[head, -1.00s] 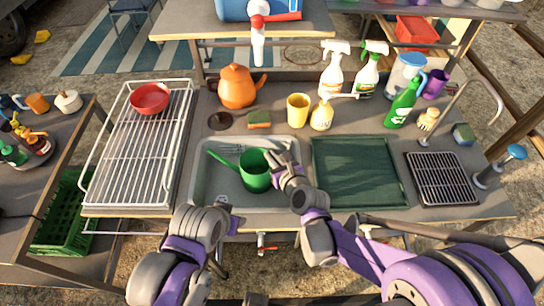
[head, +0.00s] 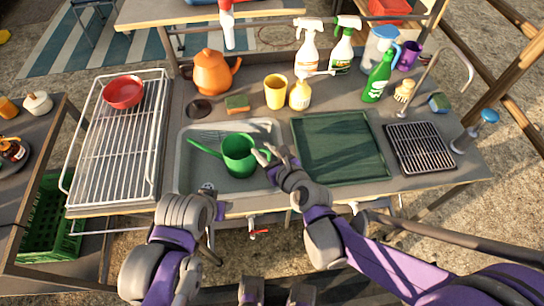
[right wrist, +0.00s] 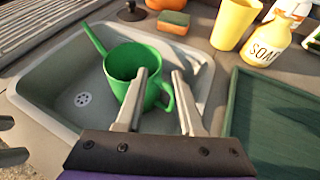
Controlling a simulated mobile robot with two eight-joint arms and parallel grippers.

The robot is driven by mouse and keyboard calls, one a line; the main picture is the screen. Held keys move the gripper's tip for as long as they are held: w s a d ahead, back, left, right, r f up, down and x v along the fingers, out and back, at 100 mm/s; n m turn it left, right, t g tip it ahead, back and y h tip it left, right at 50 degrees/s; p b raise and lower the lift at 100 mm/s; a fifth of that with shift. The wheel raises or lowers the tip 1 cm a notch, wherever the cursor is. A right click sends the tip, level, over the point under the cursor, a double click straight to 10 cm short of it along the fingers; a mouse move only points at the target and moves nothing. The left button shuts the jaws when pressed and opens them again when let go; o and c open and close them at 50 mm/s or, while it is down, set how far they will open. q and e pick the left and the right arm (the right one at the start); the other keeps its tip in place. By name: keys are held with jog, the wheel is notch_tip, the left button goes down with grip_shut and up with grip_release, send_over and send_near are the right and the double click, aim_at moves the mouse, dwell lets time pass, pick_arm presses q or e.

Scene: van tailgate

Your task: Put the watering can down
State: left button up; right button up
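The green watering can (head: 238,160) stands upright in the grey sink basin (head: 183,172), with its spout pointing left and its handle to the right. It also shows in the right wrist view (right wrist: 125,65). My right gripper (head: 262,156) is at the can's handle side. In the right wrist view its two fingers (right wrist: 160,78) are spread apart, with the handle in the gap between them. My left gripper (head: 218,208) is at the sink's front edge, apart from the can; its fingers are too unclear to read.
A green tray (head: 340,148) lies right of the sink, and a white wire rack (head: 115,150) is to its left. A sponge (head: 237,103), yellow cup (head: 276,92), soap bottle (head: 300,95) and orange kettle (head: 212,72) stand behind the sink.

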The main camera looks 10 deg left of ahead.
pick_arm(q)
jog(key=shift+w+r, duration=0.15)
jog(key=shift+r, duration=0.2)
pick_arm(e)
jog(key=v, duration=0.5)
